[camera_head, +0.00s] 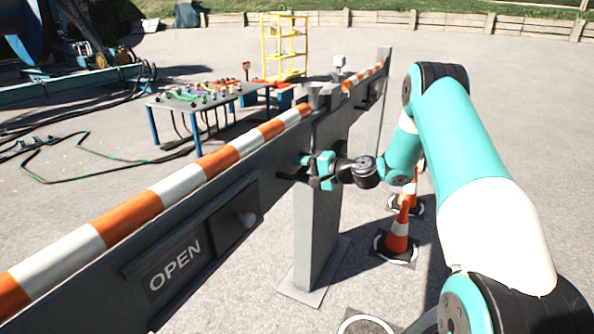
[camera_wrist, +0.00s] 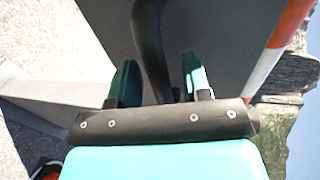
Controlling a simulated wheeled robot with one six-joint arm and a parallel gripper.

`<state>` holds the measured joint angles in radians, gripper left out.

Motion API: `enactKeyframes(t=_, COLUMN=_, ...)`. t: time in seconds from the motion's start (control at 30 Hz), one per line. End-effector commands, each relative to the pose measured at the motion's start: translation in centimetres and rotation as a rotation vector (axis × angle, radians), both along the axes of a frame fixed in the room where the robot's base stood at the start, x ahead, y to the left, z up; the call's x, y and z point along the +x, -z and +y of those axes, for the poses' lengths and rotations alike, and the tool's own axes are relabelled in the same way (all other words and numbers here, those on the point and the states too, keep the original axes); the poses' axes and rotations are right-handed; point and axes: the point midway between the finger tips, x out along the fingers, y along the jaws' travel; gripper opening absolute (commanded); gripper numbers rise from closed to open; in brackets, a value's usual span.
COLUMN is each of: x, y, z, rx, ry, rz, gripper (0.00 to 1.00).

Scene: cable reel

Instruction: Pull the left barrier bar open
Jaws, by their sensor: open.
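The left barrier bar (camera_head: 140,218) is a long grey beam with an orange-and-white striped top, running from the lower left to a grey post (camera_head: 316,225). My gripper (camera_head: 312,168) is at the bar's end near the post. In the wrist view, a dark curved handle (camera_wrist: 149,40) stands between the two fingers of my open gripper (camera_wrist: 157,68). I cannot tell whether either finger touches it.
A second striped bar (camera_head: 364,78) continues beyond the post toward a farther post (camera_head: 380,105). Traffic cones (camera_head: 398,232) stand on the ground under my arm. Behind the bar are a table with coloured cables (camera_head: 205,98), a yellow rack (camera_head: 285,48) and loose black cables (camera_head: 60,150).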

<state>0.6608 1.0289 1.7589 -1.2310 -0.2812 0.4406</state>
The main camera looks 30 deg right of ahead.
Motion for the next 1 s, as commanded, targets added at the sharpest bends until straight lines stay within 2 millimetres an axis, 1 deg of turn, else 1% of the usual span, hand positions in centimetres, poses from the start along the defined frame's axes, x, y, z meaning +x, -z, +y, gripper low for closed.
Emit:
enactKeyframes(t=0.1, x=1.1, y=0.3, z=0.6, rx=-0.001, ry=-0.001, rz=0.000, gripper=0.44)
enactKeyframes(t=0.2, x=1.5, y=0.4, z=0.9, rx=0.001, ry=0.000, rz=0.000, gripper=0.44)
enactKeyframes(t=0.47, x=1.6, y=0.4, z=0.9, rx=0.001, ry=0.000, rz=0.000, gripper=0.44)
enactKeyframes(t=0.5, x=1.6, y=0.4, z=0.9, rx=0.001, ry=0.000, rz=0.000, gripper=0.42)
enactKeyframes(t=0.57, x=1.6, y=0.4, z=0.9, rx=0.001, ry=0.000, rz=0.000, gripper=0.28)
enactKeyframes(t=0.6, x=1.6, y=0.4, z=0.9, rx=0.001, ry=0.000, rz=0.000, gripper=0.19)
enactKeyframes(t=0.67, x=1.6, y=0.4, z=0.9, rx=0.001, ry=0.000, rz=0.000, gripper=0.05)
enactKeyframes(t=0.7, x=1.6, y=0.4, z=0.9, rx=0.001, ry=0.000, rz=0.000, gripper=0.00)
enactKeyframes(t=0.87, x=1.6, y=0.4, z=1.0, rx=0.001, ry=0.000, rz=0.000, gripper=0.00)
enactKeyframes(t=1.0, x=1.8, y=0.4, z=1.4, rx=0.000, ry=0.000, rz=0.001, gripper=0.00)
